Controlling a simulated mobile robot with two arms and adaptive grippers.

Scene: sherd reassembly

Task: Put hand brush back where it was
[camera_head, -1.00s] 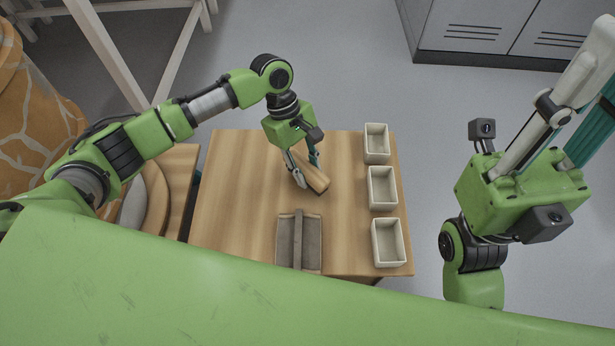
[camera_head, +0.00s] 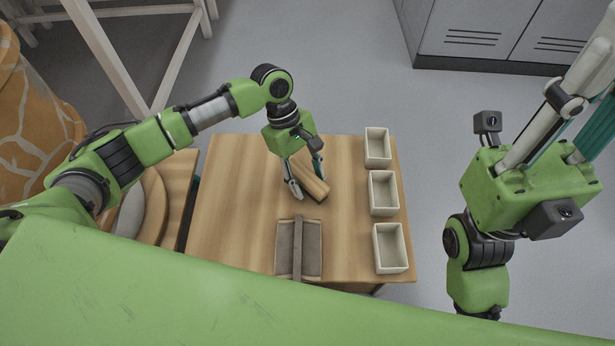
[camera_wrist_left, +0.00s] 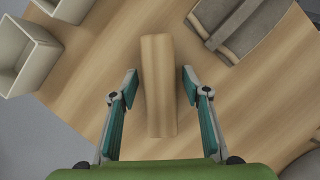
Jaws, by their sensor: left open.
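A plain wooden block, which I take for the hand brush (camera_head: 313,186), lies on the wooden table (camera_head: 235,205). It also shows in the left wrist view (camera_wrist_left: 158,85) as a long block. My left gripper (camera_head: 308,183) is open over it. In the left wrist view its fingers (camera_wrist_left: 159,78) stand on both sides of the block with clear gaps. Any bristles are hidden. My right gripper (camera_head: 580,100) is raised at the right, away from the table; its fingertips leave the frame.
A grey tray-like holder with a central bar (camera_head: 284,250) lies at the table's near edge. Three pale bins (camera_head: 377,161) (camera_head: 383,208) (camera_head: 390,264) line the right edge. Curved pieces lie on a side table (camera_head: 155,205) at left. The table's left part is clear.

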